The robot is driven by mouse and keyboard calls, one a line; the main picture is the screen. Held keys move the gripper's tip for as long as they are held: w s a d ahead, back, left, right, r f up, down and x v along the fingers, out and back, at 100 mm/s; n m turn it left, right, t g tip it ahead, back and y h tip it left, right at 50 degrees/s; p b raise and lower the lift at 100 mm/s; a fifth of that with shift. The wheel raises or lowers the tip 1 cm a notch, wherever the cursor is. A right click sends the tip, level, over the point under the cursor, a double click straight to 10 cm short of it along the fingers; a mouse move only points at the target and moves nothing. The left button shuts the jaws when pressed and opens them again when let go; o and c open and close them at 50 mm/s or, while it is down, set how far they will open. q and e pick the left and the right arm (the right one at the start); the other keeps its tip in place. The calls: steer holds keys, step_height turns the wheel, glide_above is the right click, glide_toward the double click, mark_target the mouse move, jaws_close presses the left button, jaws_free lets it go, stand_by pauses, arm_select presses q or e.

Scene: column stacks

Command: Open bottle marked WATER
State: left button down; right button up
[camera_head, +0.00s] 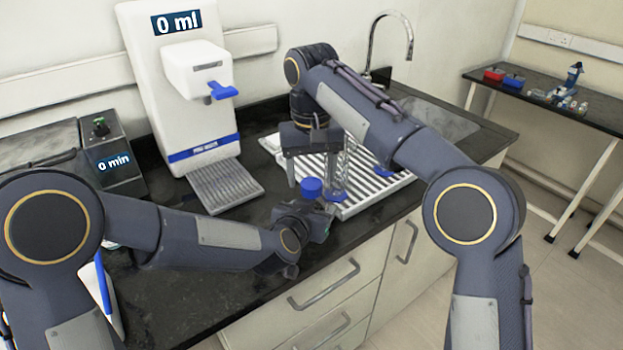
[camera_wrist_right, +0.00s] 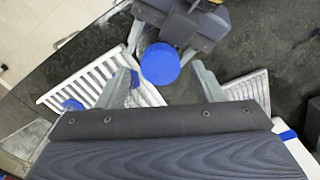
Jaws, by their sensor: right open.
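A bottle with a round blue cap (camera_head: 312,187) stands upright at my left gripper (camera_head: 308,218), over the counter. Its body is mostly hidden by that gripper, and no WATER marking can be read. My left gripper appears closed around the bottle below the cap. My right gripper (camera_head: 315,172) points down above the cap, open, with one finger on each side and nothing between them touching. In the right wrist view the blue cap (camera_wrist_right: 160,63) lies just beyond and between the right fingertips (camera_wrist_right: 166,78), with the left gripper (camera_wrist_right: 188,22) behind it.
A white ribbed drying rack (camera_head: 365,200) with clear glassware (camera_head: 338,175) is close behind the grippers. A white water dispenser (camera_head: 188,90) reading 0 ml stands at the back left, beside a dark device (camera_head: 110,155) reading 0 min. A side table (camera_head: 560,95) stands far right.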

step_height(320, 180, up, 2)
steer(key=shift+r, duration=0.15)
steer(key=m, duration=0.2)
steer(key=r+m, duration=0.1)
steer(key=m, duration=0.2)
steer(key=shift+w+r+m, duration=0.1)
steer(key=shift+r+m, duration=0.05)
steer(key=shift+m, duration=0.15)
steer(key=m, duration=0.2)
steer(key=r+m, duration=0.1)
steer(key=m, duration=0.1)
steer(key=shift+r, duration=0.1)
steer(key=m, duration=0.1)
steer(key=r+m, duration=0.1)
steer(key=m, duration=0.1)
steer(key=shift+d+f+m, duration=0.1)
steer(key=shift+f+m, duration=0.3)
steer(key=shift+f, duration=3.6)
